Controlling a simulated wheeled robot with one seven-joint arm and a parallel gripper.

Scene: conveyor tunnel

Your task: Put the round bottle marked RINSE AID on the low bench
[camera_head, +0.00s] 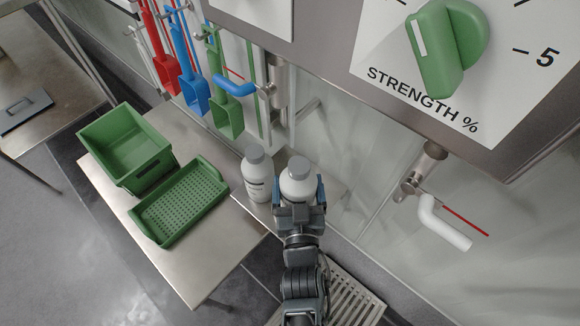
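My gripper (299,192) has its fingers on both sides of a white round bottle (298,172) with a grey cap and appears shut on it.
A green crate (112,128) and a green perforated tray (150,222) occupy the bench's left and middle. Red, blue and green scoops hang behind. Bare bench lies in front of the bottles.

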